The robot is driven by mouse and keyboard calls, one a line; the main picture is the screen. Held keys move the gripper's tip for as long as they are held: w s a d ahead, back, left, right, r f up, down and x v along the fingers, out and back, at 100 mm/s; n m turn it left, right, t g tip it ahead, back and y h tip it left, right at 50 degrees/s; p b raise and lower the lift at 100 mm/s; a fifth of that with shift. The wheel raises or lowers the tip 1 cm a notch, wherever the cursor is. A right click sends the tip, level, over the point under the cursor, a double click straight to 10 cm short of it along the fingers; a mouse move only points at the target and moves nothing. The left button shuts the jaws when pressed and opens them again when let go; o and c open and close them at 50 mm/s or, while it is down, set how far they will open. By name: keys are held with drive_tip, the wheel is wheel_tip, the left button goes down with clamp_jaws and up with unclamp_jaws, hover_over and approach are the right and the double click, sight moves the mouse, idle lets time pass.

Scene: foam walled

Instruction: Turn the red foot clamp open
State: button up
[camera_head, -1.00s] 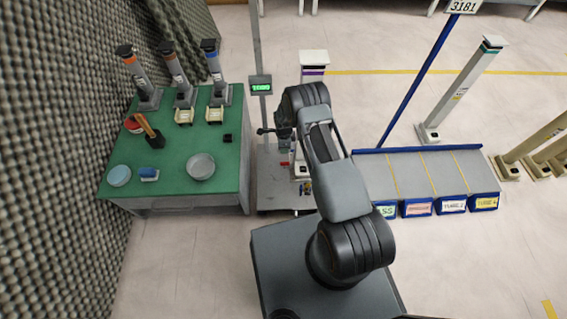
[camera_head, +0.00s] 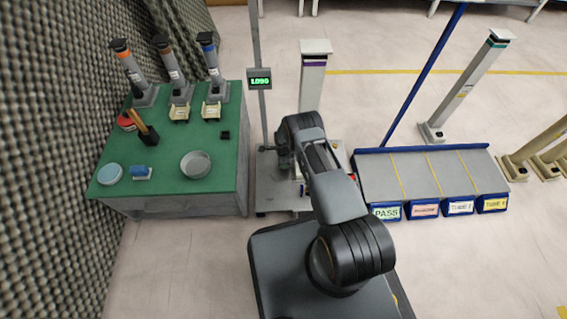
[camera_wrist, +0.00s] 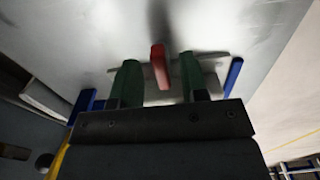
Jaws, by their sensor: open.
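The red foot clamp (camera_wrist: 160,66) shows in the wrist view as a short red lever over a grey metal plate (camera_wrist: 250,45). My gripper (camera_wrist: 159,80) is open, with one green fingertip on each side of the lever. A gap shows on both sides, and I see no grip on it. In the head view my arm hides the gripper and most of the clamp area. A white column with a purple band (camera_head: 313,80) stands upright on the low trolley (camera_head: 281,198) there.
A green table (camera_head: 215,150) with several tubes, a bowl (camera_head: 196,164) and a mallet (camera_head: 146,130) stands at left. A sloped grey rack (camera_head: 425,175) with labelled blue bins is at right. Blue parts (camera_wrist: 233,76) flank my fingers in the wrist view.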

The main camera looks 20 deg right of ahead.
drive_tip(key=shift+c, duration=0.2)
clamp_jaws()
idle(0.3)
drive_tip(key=shift+f, duration=0.1)
drive_tip(key=n+b, duration=0.2)
drive_tip(key=n, duration=0.1)
drive_tip(key=shift+f, duration=0.1)
drive_tip(key=n+b, duration=0.1)
drive_tip(key=n, duration=0.2)
drive_tip(key=shift+s+n+b, duration=0.15)
drive_tip(key=shift+n+b, duration=0.15)
drive_tip(key=shift+b, duration=0.1)
drive_tip(key=n, duration=0.3)
drive_tip(key=shift+s+d+n, duration=0.1)
drive_tip(key=shift+n, duration=1.8)
